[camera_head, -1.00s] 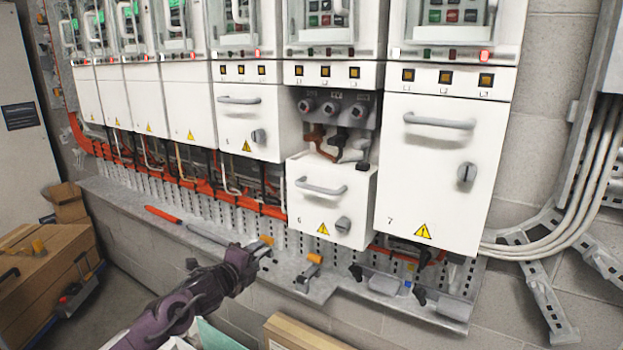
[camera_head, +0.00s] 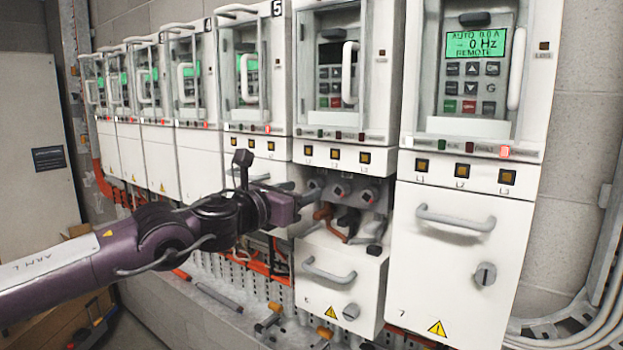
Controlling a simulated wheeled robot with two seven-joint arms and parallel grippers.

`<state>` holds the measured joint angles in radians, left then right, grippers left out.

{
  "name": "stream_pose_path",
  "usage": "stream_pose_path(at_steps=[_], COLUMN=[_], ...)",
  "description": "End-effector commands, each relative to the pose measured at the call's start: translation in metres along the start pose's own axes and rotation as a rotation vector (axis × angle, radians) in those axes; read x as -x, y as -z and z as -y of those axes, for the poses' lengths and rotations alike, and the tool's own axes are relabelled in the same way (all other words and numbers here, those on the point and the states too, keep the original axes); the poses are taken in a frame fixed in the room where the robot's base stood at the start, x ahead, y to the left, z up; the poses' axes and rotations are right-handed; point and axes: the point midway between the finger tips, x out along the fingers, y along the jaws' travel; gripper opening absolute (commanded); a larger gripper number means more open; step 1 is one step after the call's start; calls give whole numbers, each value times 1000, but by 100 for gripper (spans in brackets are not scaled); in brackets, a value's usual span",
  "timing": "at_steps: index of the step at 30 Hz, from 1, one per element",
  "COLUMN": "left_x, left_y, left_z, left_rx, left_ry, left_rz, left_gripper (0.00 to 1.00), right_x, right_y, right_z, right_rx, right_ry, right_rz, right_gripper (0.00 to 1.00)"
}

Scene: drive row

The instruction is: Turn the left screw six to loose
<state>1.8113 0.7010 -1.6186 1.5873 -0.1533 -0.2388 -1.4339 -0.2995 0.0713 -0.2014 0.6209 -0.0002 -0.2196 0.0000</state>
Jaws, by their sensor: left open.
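Drive six is the cabinet with its lower cover (camera_head: 340,280) hanging low, so its terminal bay (camera_head: 374,190) lies open. Three round grey screws sit in a row there. The left screw (camera_head: 317,183) is partly hidden behind my gripper's fingers. The middle screw (camera_head: 340,191) and the right screw (camera_head: 367,197) show clear. My left gripper (camera_head: 308,196) reaches in from the left, its open fingers at the left screw. I cannot tell whether they touch it or stand around it. My right gripper is not in view.
Drive seven's closed white cover (camera_head: 447,265) with its handle stands close on the right. Drive five's cover is partly behind my arm. A metal ledge (camera_head: 215,296) with several loose tools runs below the drives. A grey wall is at the far right.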

Motion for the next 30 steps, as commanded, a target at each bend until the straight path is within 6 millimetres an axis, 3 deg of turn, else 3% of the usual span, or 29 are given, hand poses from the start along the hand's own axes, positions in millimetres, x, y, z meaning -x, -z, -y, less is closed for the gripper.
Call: stream_pose_path(at_steps=[3, 9, 19, 28, 30], left_x=[-21, -40, -44, -44, -44], left_y=[-4, -2, 0, 0, 0], left_z=[1, 0, 0, 0, 0], left_rx=[-1, 1, 2, 2, 3], left_ry=[1, 1, 0, -1, -1], left_rz=[-1, 0, 1, 1, 1], left_gripper=[49, 49, 49, 9, 9], right_x=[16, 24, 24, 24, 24], right_y=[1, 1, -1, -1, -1], right_z=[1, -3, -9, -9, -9], right_rx=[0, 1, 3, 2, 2], right_ry=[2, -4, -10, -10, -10], right_rz=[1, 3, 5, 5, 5], right_gripper=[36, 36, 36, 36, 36])
